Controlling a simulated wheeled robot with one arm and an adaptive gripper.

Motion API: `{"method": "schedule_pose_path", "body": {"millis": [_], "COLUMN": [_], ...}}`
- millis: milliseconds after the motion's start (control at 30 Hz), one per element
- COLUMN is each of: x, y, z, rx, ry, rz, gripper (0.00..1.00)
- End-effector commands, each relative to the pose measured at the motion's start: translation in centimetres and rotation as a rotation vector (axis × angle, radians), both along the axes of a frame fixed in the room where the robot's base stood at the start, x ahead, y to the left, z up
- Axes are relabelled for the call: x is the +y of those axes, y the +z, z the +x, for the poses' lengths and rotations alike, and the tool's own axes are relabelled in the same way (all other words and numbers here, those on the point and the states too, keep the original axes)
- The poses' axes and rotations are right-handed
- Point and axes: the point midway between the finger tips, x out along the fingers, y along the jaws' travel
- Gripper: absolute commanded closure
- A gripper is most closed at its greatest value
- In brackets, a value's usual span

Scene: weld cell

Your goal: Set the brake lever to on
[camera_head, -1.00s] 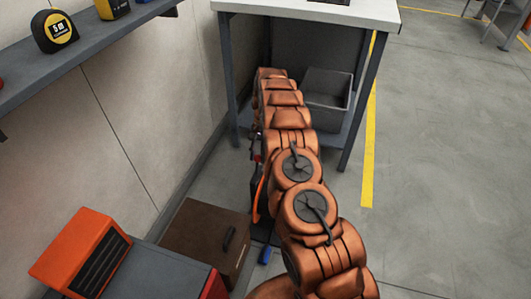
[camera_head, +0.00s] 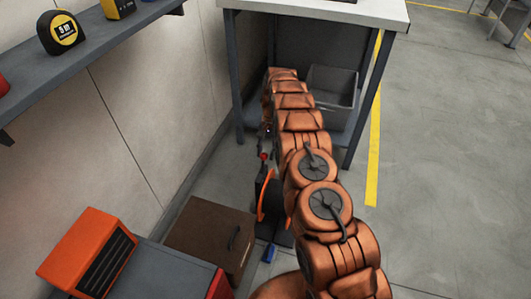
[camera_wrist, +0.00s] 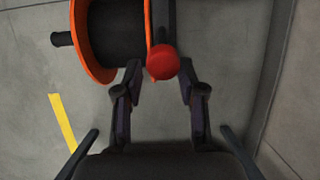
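The brake lever's round red knob (camera_wrist: 163,62) is between the fingertips of my gripper (camera_wrist: 161,68) in the wrist view. The fingers are spread, with a gap visible on the right side; contact on the left cannot be told. The knob also shows in the head view (camera_head: 263,155), left of my arm. A reel with orange flanges (camera_wrist: 95,50) and a dark core is beside the knob at the upper left. In the head view the reel (camera_head: 263,195) stands on the floor, partly hidden by my arm. The lever's shaft is mostly hidden.
A brown case (camera_head: 205,240) and an orange heater-like box (camera_head: 85,252) on a grey cabinet are at the lower left. A workbench (camera_head: 320,10) with a grey bin (camera_head: 335,90) below is behind. A wall runs along the left; the floor at right is clear.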

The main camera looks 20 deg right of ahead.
Motion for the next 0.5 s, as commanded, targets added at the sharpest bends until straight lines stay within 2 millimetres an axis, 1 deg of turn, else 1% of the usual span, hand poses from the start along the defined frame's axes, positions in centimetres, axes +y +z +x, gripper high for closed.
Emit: {"method": "schedule_pose_path", "body": {"millis": [33, 133, 167, 500], "x": [0.03, 0.34, 0.4, 0.51], "y": [-0.01, 0.0, 0.0, 0.2], "z": [-0.02, -0.08, -0.09, -0.1], "rx": [0.001, 0.003, 0.003, 0.007], "ry": [0.0, 0.004, 0.005, 0.007], "rz": [0.0, 0.002, 0.002, 0.004], "gripper": [0.55, 0.44, 0.43, 0.43]}}
